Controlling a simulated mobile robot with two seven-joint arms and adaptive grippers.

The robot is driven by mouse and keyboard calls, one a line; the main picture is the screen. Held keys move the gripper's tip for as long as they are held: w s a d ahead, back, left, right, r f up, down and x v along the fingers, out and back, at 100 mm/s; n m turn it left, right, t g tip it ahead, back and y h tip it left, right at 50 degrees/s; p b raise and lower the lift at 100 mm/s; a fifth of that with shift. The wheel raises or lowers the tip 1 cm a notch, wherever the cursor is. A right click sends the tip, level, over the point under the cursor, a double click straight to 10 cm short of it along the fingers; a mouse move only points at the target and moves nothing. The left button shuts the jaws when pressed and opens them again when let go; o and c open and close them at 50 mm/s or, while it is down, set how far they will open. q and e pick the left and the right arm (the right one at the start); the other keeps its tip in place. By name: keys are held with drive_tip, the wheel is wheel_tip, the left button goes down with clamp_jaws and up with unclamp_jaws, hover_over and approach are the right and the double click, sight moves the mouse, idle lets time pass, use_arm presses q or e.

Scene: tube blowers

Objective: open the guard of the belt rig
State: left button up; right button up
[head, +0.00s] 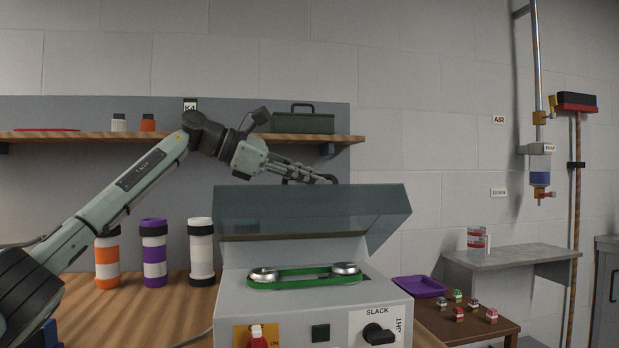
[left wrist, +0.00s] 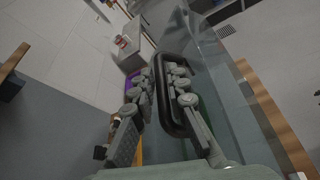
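The belt rig (head: 300,300) is a grey box on the bench with a green belt (head: 305,277) around two metal pulleys. Its tinted clear guard (head: 300,212) stands raised above the belt, tilted up, with the front open. The guard also shows in the left wrist view (left wrist: 215,75). My left gripper (head: 328,179) is at the guard's upper edge. In the left wrist view its fingers (left wrist: 162,80) lie on either side of one bar of the black loop handle (left wrist: 168,112) and look closed on it. My right gripper is not in view.
White, purple and orange banded tubes (head: 153,255) stand left of the rig. A shelf (head: 80,137) with a green toolbox (head: 303,121) is behind my left arm. A purple tray (head: 418,287) and several small blocks (head: 458,314) sit on a low table at right.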

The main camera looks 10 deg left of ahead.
use_arm(q)
drive_tip(key=shift+a, duration=0.1)
drive_tip(key=v, duration=1.2)
idle(0.4)
